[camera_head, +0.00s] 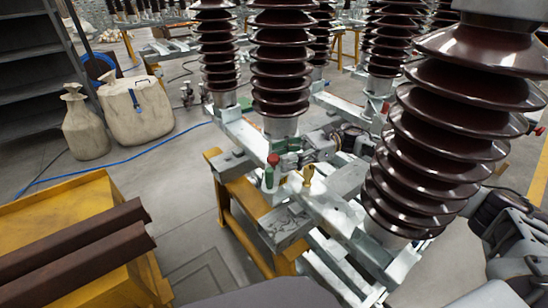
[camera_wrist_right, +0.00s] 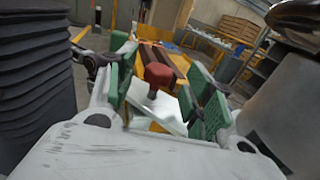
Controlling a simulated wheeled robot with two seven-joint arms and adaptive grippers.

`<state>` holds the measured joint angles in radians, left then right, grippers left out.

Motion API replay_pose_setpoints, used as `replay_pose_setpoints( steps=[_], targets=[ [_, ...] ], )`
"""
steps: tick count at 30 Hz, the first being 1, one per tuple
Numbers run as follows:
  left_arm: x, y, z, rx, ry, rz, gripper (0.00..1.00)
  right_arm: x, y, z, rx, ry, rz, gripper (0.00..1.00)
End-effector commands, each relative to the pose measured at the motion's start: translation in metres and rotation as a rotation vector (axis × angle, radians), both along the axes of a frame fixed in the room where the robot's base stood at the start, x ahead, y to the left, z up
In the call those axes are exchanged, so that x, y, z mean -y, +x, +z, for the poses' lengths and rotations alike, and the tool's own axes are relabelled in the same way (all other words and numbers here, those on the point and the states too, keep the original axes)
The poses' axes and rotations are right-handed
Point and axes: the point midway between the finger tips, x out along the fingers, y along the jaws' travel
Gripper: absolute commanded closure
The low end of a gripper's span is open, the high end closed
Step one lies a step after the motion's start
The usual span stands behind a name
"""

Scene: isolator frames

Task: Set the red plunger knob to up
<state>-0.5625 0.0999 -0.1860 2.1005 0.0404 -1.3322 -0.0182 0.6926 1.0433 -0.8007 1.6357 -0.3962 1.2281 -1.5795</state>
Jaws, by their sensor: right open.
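My right gripper (camera_wrist_right: 163,88) is open and holds nothing. In the head view my right gripper (camera_head: 296,158) reaches in from the right, close beside the knob, and is partly hidden among the metal parts. I cannot tell the knob's exact height setting. My left gripper is not in view.
A brass-coloured knob (camera_head: 308,176) stands close by on the frame. A large brown ribbed insulator (camera_head: 440,140) blocks the right side, and another insulator (camera_head: 280,65) rises behind. A yellow table (camera_head: 65,225) with brown beams is at left. Sacks (camera_head: 138,112) stand on the floor.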

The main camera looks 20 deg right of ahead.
Motion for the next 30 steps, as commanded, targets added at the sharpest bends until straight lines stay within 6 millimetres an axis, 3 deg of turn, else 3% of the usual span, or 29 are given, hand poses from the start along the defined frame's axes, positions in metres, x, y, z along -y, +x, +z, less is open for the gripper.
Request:
replay_pose_setpoints(
  steps=[9, 21, 30],
  targets=[
    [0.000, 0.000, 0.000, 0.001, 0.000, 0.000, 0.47, -0.029, -0.003, 0.000, 0.000, 0.000, 0.000, 0.48],
    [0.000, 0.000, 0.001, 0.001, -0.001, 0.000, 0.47, -0.032, -0.003, 0.000, 0.000, 0.000, 0.000, 0.49],
    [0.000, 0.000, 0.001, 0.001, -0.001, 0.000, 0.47, -0.032, -0.003, 0.000, -0.001, 0.000, 0.000, 0.88]
  ],
)
